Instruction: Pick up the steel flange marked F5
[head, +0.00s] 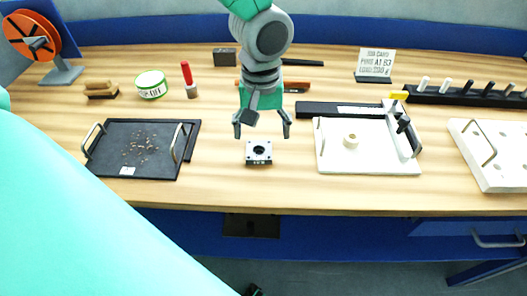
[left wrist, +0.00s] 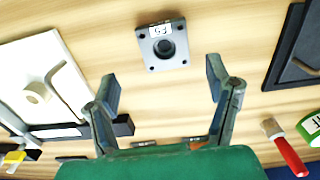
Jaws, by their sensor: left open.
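The steel flange (head: 259,152) is a small square grey plate with a dark round bore, lying flat on the wooden bench in the middle of the head view. In the left wrist view the flange (left wrist: 162,46) shows a white label that reads F5, with holes near its corners. My left gripper (head: 262,130) is open and empty, its two fingers spread just behind and above the flange. In the left wrist view the left gripper (left wrist: 165,85) has the flange ahead of its fingertips, apart from them. My right gripper is not in view.
A black tray (head: 108,172) with small bits lies to the left. A white board (head: 335,164) with a round cream piece lies to the right. The wood around the flange is clear.

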